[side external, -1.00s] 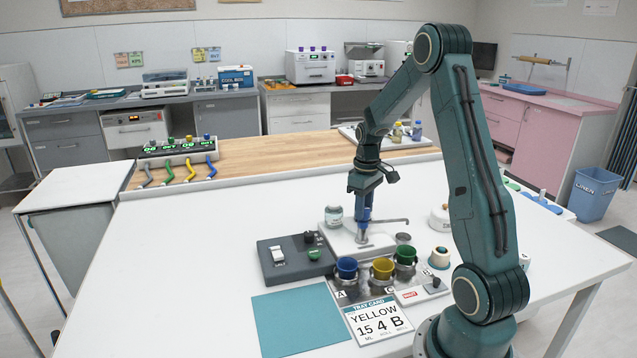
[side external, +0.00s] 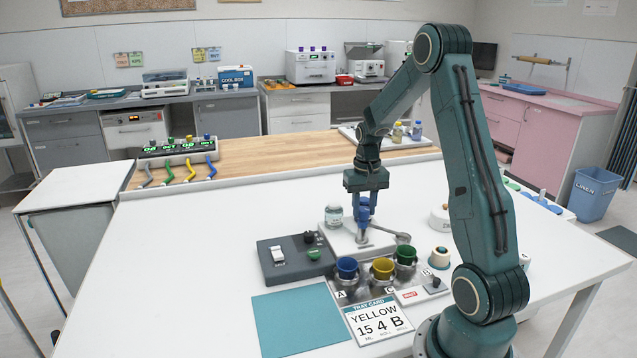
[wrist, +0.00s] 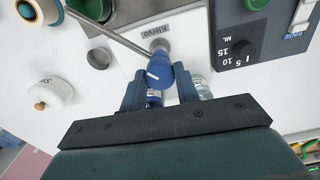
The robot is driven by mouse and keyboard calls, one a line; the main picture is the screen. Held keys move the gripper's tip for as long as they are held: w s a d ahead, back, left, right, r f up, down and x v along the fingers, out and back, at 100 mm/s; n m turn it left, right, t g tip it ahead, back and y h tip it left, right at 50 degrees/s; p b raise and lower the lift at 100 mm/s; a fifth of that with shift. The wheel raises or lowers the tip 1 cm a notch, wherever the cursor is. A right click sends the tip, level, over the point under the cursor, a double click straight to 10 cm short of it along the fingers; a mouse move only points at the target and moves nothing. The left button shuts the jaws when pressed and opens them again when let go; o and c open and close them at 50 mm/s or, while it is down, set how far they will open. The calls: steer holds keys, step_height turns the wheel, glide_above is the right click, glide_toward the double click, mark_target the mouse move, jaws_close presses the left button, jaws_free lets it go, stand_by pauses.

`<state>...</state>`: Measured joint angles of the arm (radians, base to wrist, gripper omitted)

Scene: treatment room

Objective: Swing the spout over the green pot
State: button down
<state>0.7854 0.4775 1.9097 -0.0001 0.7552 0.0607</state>
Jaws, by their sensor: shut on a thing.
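In the side view the green pot (side external: 406,257) stands at the right end of a row with the blue pot (side external: 347,266) and yellow pot (side external: 383,269). The thin metal spout (side external: 387,231) runs from the dispenser post toward the right and front. Its tip shows just behind the green pot's rim; I cannot tell whether it is over the opening. My gripper (side external: 363,207) points down and is shut on the blue knob atop the post. The wrist view shows the knob (wrist: 159,72) between the fingers and the spout (wrist: 110,32) reaching to the upper left.
A dark control box (side external: 288,259) stands left of the dispenser. A small jar (side external: 333,216) is behind it. A cream round item with a teal ring (side external: 440,257) stands right of the green pot. A tray card (side external: 377,318) and teal mat (side external: 300,320) lie in front.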

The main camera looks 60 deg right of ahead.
stand_by(0.4)
steer(key=c, duration=1)
jaws_free()
steer(key=shift+c, duration=0.2)
steer(key=shift+r, duration=0.1)
step_height(320, 180, up, 14)
steer(key=shift+a, duration=0.1)
